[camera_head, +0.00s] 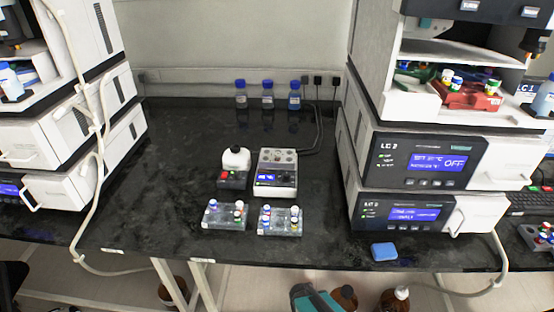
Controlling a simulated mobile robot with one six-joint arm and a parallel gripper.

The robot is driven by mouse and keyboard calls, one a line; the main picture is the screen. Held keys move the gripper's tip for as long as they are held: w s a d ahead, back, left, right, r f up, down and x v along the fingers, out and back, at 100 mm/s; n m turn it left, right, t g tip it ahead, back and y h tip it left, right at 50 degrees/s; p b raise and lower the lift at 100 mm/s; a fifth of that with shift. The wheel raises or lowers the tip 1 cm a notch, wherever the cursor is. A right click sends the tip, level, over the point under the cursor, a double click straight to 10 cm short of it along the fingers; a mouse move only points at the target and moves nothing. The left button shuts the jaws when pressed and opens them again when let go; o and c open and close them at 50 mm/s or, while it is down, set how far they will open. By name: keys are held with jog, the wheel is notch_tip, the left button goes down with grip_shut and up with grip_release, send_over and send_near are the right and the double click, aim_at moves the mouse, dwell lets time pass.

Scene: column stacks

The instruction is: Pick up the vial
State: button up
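Several small vials with coloured caps stand in two clear racks near the front of the black bench. The left rack (224,224) holds vials with blue-white caps (213,204) and green or red caps (239,206). The right rack (279,230) holds vials at its left side (265,209) and right side (295,212). More vials (456,83) stand in a red tray (472,97) in the right-hand instrument. The picture does not single out one vial. My gripper's fingers are not visible; a teal and grey part at the bottom edge may be my arm.
Behind the racks stand a small device with a white top (236,159) and a grey block with a display (276,181). Instrument stacks flank the bench. A blue sponge-like block (384,251) lies at the front edge. Blue-capped bottles (267,96) stand at the back.

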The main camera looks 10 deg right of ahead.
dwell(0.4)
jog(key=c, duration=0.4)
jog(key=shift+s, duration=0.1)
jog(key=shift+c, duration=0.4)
